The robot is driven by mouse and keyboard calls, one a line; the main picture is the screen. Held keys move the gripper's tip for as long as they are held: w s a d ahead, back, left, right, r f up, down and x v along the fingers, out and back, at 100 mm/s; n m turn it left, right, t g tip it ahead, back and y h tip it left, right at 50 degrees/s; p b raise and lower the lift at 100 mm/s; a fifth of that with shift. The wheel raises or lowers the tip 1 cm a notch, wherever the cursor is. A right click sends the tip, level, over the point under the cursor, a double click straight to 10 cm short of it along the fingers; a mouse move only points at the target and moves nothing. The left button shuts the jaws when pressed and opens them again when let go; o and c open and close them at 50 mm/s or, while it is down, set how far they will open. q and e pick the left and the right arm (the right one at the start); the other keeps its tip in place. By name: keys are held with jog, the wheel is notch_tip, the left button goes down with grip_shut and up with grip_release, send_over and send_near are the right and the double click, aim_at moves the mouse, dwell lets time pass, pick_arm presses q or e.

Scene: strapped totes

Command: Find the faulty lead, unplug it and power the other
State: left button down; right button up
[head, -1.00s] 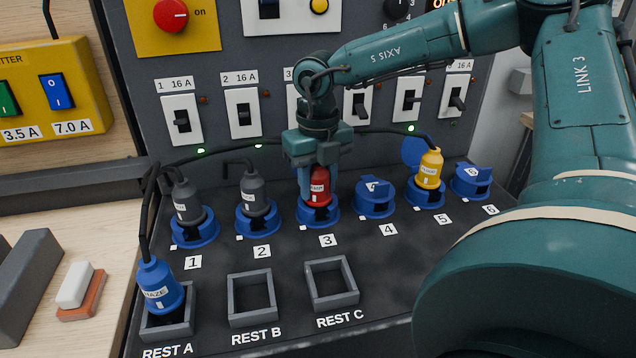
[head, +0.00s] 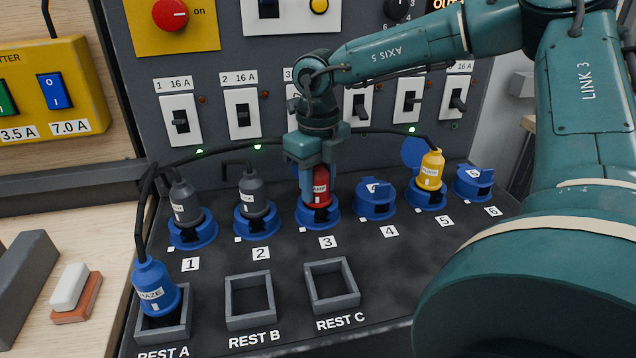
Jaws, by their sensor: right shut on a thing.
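My right gripper (head: 318,172) comes down from above and is shut on the red plug (head: 321,190), which sits in socket 3 (head: 318,217). Grey plugs stand in socket 1 (head: 185,203) and socket 2 (head: 253,196). A yellow plug (head: 430,170) stands in socket 5 (head: 427,197), its lid up behind it. Socket 4 (head: 375,200) and socket 6 (head: 473,184) have their blue lids down. A blue plug (head: 154,287) stands in the REST A frame (head: 176,334). My left gripper is not in view.
REST B (head: 250,302) and REST C (head: 332,286) are empty. Breaker switches (head: 243,114) line the panel above the sockets, with a red knob (head: 170,14) higher up. A yellow box (head: 55,88) and an eraser-like block (head: 72,290) are at left.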

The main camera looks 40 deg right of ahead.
aim_at(318, 167)
jog(key=shift+n+b, duration=0.35)
jog(key=shift+n, duration=1.15)
jog(key=shift+r, duration=0.2)
jog(key=shift+r+p, duration=0.65)
jog(key=shift+r, duration=0.75)
jog(key=shift+r+p, duration=1.1)
jog(key=shift+r, duration=0.85)
